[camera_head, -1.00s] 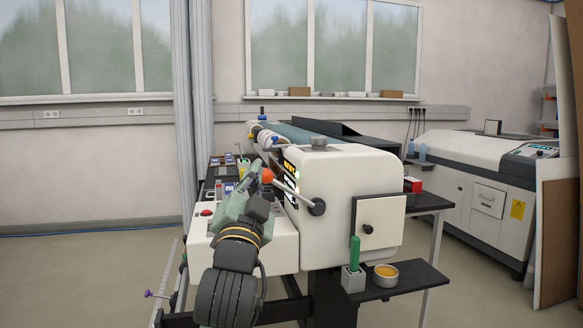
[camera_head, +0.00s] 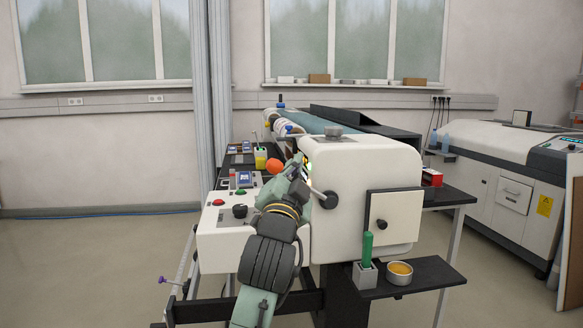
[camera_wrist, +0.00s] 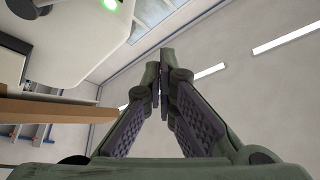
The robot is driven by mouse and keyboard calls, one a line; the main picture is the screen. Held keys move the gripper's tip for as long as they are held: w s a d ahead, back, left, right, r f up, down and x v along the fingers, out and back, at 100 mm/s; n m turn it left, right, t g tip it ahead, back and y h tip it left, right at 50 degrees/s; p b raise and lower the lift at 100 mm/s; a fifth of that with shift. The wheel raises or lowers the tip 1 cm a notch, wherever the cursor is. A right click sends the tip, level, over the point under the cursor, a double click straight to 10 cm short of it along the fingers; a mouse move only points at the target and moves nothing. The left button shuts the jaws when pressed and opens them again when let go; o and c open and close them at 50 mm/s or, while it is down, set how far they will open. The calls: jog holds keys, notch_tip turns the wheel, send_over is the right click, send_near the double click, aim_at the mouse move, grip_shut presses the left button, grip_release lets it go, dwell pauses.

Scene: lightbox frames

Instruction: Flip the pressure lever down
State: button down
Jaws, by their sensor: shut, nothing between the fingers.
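The pressure lever has an orange-red ball (camera_head: 274,166) at its upper left end and a dark round pivot (camera_head: 329,200) on the end face of the white machine (camera_head: 355,165). Its rod slants down from the ball to the pivot, with the middle largely hidden by my gripper. My gripper (camera_head: 299,161) is shut and empty, its tips pointing up just right of the ball, in front of the rod. I cannot tell whether it touches the lever. In the wrist view my gripper (camera_wrist: 163,75) shows its fingertips together with nothing between them.
A small shelf (camera_head: 432,275) at the front right holds a green-handled tool (camera_head: 367,248) in a grey block and an orange-filled tin (camera_head: 399,272). A white control box (camera_head: 215,245) with buttons stands left of my arm. Open floor lies at the left.

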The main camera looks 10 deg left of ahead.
aim_at(281, 167)
jog(key=p+x, duration=0.2)
jog(key=x, duration=0.6)
jog(key=shift+s+a+f+p, duration=0.25)
jog(key=shift+a+f, duration=0.4)
jog(key=shift+f, duration=0.15)
jog(key=shift+s+a+f+p, duration=0.2)
jog(key=shift+s+a+f, duration=0.1)
jog(key=shift+a+f, duration=0.45)
jog(key=shift+d, duration=0.1)
jog(key=shift+f, duration=0.15)
jog(key=shift+s+a+f+n+y+b, duration=0.2)
jog(key=shift+a+f+n+y+b, duration=0.1)
jog(key=shift+a+f+n+b, duration=0.25)
jog(key=shift+s+a+f+n+y+b, duration=0.2)
jog(key=shift+a+f+n+y+b, duration=0.15)
jog(key=shift+f+n+b, duration=0.45)
notch_tip(281, 167, down, 9)
jog(key=s+a+n+y+b, duration=0.1)
jog(key=a+n+y+b, duration=0.2)
jog(key=n+y+b, duration=0.3)
jog(key=shift+f+n, duration=0.2)
jog(key=shift+n, duration=1.55)
jog(key=shift+s+f, duration=0.1)
